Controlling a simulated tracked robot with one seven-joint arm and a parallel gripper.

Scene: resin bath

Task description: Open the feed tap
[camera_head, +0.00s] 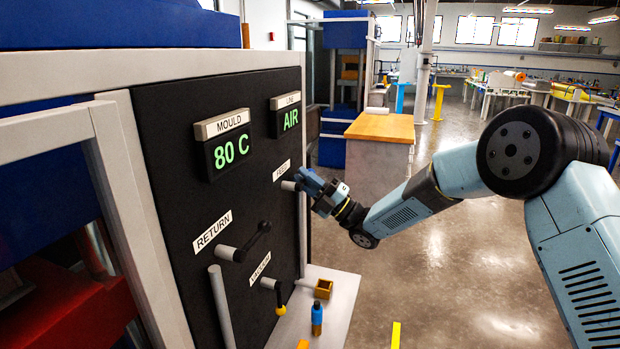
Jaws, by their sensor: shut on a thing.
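The feed tap (288,186) is a short grey stub on the black panel (180,185), just under the white FEED label (282,170). My gripper (304,181) comes from the right and is shut at the end of this tap. The blue jaws cover the tap's handle, so its angle cannot be told. The rest of my arm reaches back to the right, clear of the panel.
Below are the return tap (245,243), its black lever slanting up right, and the vacuum tap (279,297), its yellow-tipped lever hanging down. Displays read MOULD 80 C (231,150) and LINE AIR (290,119). A ledge (340,300) holds a blue-and-orange bottle (317,318) and a small yellow-brown box (324,289).

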